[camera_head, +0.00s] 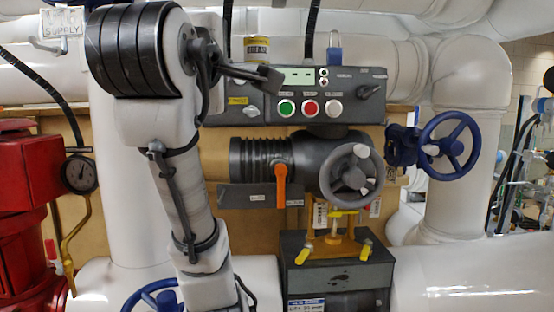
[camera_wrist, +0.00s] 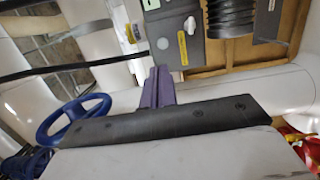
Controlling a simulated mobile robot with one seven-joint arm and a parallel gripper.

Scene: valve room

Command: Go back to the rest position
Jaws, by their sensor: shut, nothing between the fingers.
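My arm rises from the bottom of the head view and bends at a black banded joint near the top left. My gripper (camera_head: 268,78) is the dark piece reaching right from the wrist, in front of the upper left part of the control box (camera_head: 243,112). In the wrist view my gripper (camera_wrist: 160,78) points up from its dark base with the fingers together and nothing between them. The control box also shows in the wrist view (camera_wrist: 160,35), beyond the fingers. I cannot tell the exact gap between them.
A grey valve handwheel (camera_head: 350,173) with an orange lever (camera_head: 281,188) sits below the box. A blue handwheel (camera_head: 449,140) is at right; one also shows in the wrist view (camera_wrist: 73,121). Red equipment (camera_head: 22,220) and a gauge (camera_head: 80,174) stand left. White pipes surround the arm.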

